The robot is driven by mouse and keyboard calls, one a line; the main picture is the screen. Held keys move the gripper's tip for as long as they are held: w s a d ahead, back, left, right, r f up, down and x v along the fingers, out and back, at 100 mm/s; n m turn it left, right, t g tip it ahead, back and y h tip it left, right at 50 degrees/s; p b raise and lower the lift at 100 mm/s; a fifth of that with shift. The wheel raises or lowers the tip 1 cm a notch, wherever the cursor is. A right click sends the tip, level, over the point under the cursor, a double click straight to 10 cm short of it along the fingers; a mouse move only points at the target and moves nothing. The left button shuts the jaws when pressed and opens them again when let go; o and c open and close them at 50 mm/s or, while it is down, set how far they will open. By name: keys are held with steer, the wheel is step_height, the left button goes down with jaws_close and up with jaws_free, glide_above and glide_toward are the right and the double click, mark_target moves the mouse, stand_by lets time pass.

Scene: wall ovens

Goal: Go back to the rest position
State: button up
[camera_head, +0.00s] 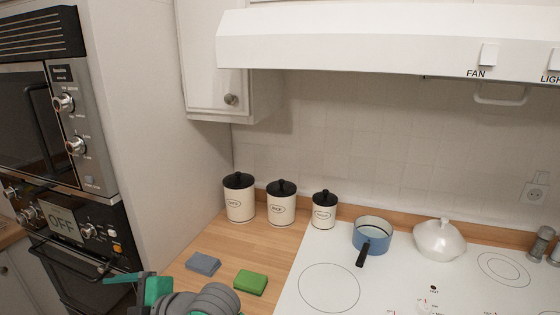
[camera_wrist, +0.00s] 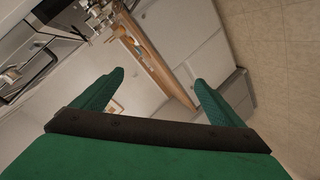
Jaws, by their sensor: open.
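My gripper (camera_wrist: 160,85) shows in the wrist view with its two green fingers spread wide apart and nothing between them. Beyond the fingers are tilted cabinet fronts (camera_wrist: 190,35), a wooden counter edge (camera_wrist: 150,55) and a beige floor or wall surface. In the head view, a green and grey part of my arm shows at the bottom left, in front of the counter. The fingertips cannot be made out clearly there. The wall ovens (camera_head: 75,150) stand at the left, with a display reading OFF.
Three canisters (camera_head: 282,208) stand at the back of the wooden counter (camera_head: 225,245). A blue pan (camera_head: 372,237) and a white lidded pot (camera_head: 438,240) are on the white cooktop (camera_head: 330,260). The range hood (camera_head: 380,42) hangs above.

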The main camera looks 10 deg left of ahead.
steer(key=w+d+f+m+t+y, duration=0.3)
steer(key=w+d+m+t, duration=0.35)
steer(key=m+t, duration=0.5)
steer(key=s+d+f+m+t+h, duration=0.2)
steer(key=d+f+m+t+h, duration=0.3)
steer(key=d+f+m+h, duration=0.65)
steer(key=s+d+f+m+h, duration=0.1)
steer(key=s+d+f, duration=0.2)
steer(key=s+d, duration=0.4)
steer(key=s+d+f+m+g+h, duration=0.1)
steer(key=s+d+f, duration=0.3)
steer(key=s+d, duration=0.4)
steer(key=s+d+f+m+h, duration=0.1)
steer(key=s+d+f+h, duration=0.2)
steer(key=s+d, duration=0.4)
steer(key=s, duration=0.4)
steer(key=shift+d+f+m, duration=0.25)
steer(key=shift+d+m, duration=0.15)
